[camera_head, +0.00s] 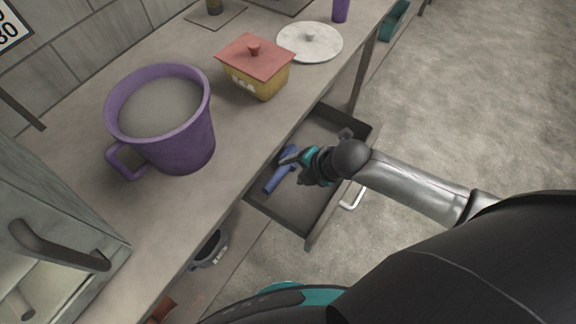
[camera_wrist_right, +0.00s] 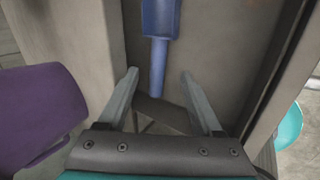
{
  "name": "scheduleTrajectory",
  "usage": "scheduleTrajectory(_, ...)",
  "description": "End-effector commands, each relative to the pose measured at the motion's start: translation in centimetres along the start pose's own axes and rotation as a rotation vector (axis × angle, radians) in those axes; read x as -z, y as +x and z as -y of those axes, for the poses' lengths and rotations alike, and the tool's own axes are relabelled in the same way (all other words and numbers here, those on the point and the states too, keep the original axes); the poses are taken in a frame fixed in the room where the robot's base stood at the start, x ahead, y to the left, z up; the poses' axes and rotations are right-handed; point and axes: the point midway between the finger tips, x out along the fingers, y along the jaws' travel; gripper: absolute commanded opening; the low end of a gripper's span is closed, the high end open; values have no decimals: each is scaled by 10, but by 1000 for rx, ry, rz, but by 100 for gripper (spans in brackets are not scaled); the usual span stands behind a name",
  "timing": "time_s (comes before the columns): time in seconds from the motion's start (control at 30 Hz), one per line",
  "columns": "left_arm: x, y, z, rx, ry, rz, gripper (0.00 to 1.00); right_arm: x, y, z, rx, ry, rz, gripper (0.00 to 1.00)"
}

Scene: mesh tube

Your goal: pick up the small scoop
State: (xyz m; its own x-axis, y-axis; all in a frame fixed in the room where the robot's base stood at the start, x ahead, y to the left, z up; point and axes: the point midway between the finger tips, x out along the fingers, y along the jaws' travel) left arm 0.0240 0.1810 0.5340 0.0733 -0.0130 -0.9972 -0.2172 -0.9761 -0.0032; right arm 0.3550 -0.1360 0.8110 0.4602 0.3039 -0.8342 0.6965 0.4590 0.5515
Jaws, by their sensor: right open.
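The small blue scoop (camera_head: 279,178) lies in an open grey drawer (camera_head: 297,210) under the counter. It also shows in the right wrist view (camera_wrist_right: 160,22), with its wider end at the top and its handle running down between my fingers. My right gripper (camera_head: 287,161) is over the drawer, beside and partly above the scoop. In its wrist view, the right gripper (camera_wrist_right: 159,75) is open, with one finger on each side of the handle and visible gaps. Whether the fingertips are level with the handle I cannot tell. My left gripper is not in view.
Drawer walls stand close around my right gripper. On the counter (camera_head: 150,225) are a large purple mug (camera_head: 183,146), a yellow box with a red lid (camera_head: 262,78) and a white round lid (camera_head: 318,45). A cabinet door with a handle (camera_head: 60,245) is at lower left.

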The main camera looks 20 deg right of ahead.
Motion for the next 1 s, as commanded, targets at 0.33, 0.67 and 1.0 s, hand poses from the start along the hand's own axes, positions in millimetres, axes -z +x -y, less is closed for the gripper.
scheduleTrajectory(0.33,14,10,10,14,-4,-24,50,-1,27,0,0,1,0,67)
scheduleTrajectory(0.67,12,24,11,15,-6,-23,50,-3,66,-2,-2,1,0,67)
scheduleTrajectory(1.0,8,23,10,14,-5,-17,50,-3,67,-2,0,-1,1,61)
